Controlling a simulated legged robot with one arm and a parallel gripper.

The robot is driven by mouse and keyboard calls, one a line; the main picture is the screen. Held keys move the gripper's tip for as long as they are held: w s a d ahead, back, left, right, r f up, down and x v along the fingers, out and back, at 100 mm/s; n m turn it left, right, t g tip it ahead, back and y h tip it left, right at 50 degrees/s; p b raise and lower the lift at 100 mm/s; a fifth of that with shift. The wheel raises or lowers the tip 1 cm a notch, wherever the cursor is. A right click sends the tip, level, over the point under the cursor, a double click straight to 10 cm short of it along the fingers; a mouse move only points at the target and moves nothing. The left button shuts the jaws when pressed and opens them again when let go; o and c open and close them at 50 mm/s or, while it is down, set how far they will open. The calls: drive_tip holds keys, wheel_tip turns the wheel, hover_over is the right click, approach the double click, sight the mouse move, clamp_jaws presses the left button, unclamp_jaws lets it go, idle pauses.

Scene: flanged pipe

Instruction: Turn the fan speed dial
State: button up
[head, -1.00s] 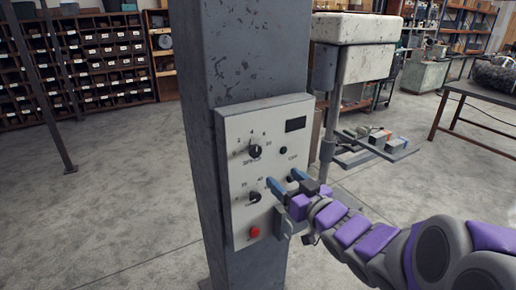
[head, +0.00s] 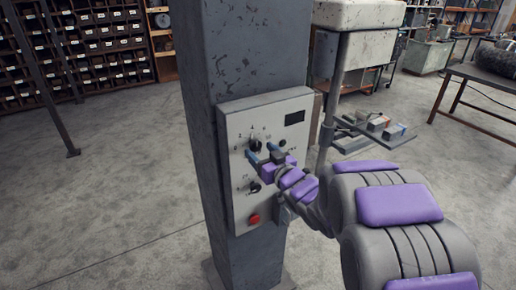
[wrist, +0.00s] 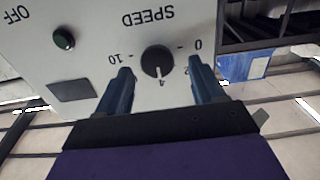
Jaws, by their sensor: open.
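The speed dial is a small black knob (wrist: 157,61) on a light grey control panel (head: 236,122), below the word SPEED and beside printed numbers in the upside-down wrist view. It also shows in the head view (head: 255,144), near the panel's upper part. My gripper (head: 262,154) is open with blue fingers just in front of the panel, at the upper dial. In the wrist view my gripper (wrist: 160,85) has one finger on each side of the knob, with a gap on both sides. I cannot tell whether the fingertips touch the panel.
The panel is mounted on a grey steel column (head: 245,55). A second black knob (head: 255,186) and a red button (head: 254,219) are lower on the panel. A dark display (head: 294,118) is at its upper right. A machine (head: 355,50) stands behind the column at right.

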drive_tip(key=shift+w+a, duration=0.3)
drive_tip(key=shift+w, duration=0.6)
drive_tip(key=shift+a, duration=0.1)
drive_tip(key=shift+c, duration=0.2)
drive_tip(key=shift+a, duration=0.1)
drive_tip(key=c, duration=1)
